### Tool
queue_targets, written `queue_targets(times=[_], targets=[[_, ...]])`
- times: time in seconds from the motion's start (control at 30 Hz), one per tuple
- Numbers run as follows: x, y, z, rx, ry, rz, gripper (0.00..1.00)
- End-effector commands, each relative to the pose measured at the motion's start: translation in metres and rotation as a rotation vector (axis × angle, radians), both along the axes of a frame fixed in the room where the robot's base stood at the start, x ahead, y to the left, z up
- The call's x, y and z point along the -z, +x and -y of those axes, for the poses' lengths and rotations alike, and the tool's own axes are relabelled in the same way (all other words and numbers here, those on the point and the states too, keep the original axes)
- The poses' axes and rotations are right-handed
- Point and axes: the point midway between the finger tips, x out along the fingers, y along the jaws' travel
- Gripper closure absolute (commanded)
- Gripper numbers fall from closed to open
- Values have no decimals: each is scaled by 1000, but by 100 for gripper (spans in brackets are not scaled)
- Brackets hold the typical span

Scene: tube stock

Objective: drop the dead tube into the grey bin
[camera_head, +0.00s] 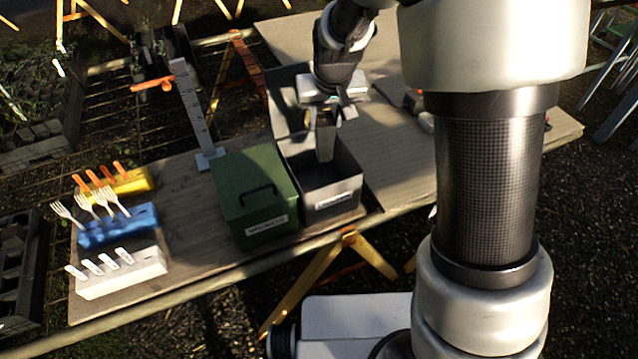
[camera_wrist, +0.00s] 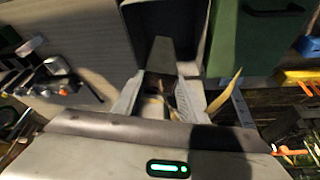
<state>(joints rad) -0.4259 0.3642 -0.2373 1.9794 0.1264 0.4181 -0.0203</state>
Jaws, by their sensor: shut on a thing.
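My gripper (camera_head: 325,108) is shut on a grey tapered tube (camera_head: 325,142), taken to be the dead tube. The tube hangs roughly upright with its narrow end down, over the opening of the grey bin (camera_head: 335,198). In the wrist view my gripper (camera_wrist: 160,98) has a finger on each side of the tube (camera_wrist: 160,60), and a dry yellow leaf (camera_wrist: 224,94) sticks out at the right. The grey bin (camera_wrist: 126,30) shows there with a dark inside. A raised grey panel stands behind the bin. The bin's floor is hidden.
A green box (camera_head: 240,185) with a shut, handled lid stands directly left of the bin. An upright measuring post (camera_head: 193,110) stands behind the green box. Small items lie on the table to the right.

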Motion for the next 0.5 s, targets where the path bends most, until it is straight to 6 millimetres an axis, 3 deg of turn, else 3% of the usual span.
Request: queue_targets(times=[0.13,0.43,0.47,0.5], targets=[[17,0,0,1,1,1,100],[18,0,0,0,0,2,100],[18,0,0,1,1,2,60],[18,0,0,0,0,1,53]])
